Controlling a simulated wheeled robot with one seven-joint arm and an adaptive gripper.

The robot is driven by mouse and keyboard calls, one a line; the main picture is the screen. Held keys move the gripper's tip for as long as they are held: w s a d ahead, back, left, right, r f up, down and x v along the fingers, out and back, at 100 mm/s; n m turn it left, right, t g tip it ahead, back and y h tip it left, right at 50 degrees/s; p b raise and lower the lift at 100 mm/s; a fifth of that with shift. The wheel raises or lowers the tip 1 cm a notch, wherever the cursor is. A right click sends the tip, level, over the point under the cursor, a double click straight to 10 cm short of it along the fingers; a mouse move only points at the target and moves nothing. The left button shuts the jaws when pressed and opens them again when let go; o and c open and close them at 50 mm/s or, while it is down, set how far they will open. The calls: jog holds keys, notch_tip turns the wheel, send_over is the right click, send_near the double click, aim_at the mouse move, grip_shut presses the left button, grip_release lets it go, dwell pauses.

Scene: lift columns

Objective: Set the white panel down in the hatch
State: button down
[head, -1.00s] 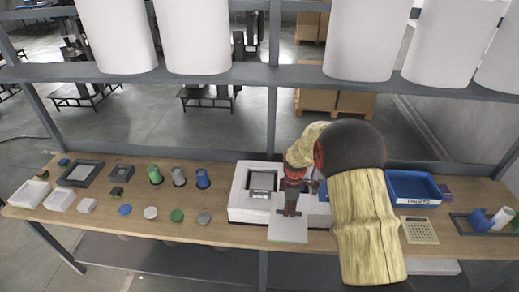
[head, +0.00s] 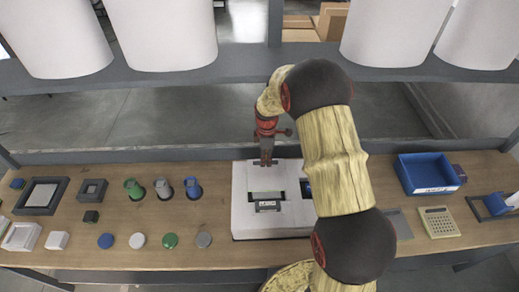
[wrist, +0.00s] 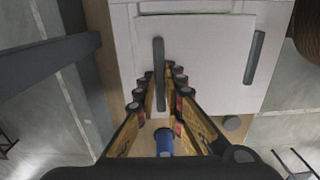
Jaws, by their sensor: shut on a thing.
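The white panel (wrist: 205,60) fills the middle of the wrist view, with a grey bar handle (wrist: 158,72) standing on it. My gripper (wrist: 163,98) is shut on the lower end of that handle. In the head view my gripper (head: 266,162) is at the far side of the white housing, and the panel (head: 266,177) appears beneath it. The dark hatch opening (head: 267,206) shows in front of the panel, so the panel appears set toward the back of it. I cannot tell whether the panel touches the housing.
The white housing (head: 242,222) stands on the wooden bench. Green, grey and blue cups (head: 192,188) stand to its left, with several discs (head: 170,241) in front. A blue bin (head: 428,174) and a calculator (head: 438,221) are at the right. A shelf beam (head: 220,72) crosses behind.

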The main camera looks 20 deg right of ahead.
aim_at(266, 168)
jog(key=shift+f, duration=0.1)
jog(key=shift+s+f, duration=0.15)
jog(key=shift+f, duration=0.1)
jog(key=shift+f+b, duration=0.55)
jog(key=shift+f, duration=0.15)
jog(key=shift+f+b, duration=1.05)
jog(key=shift+f, duration=0.75)
jog(key=shift+f+b, duration=0.55)
jog(key=shift+f, duration=0.05)
dwell(0.7)
jog(key=c, duration=1.8)
grip_release()
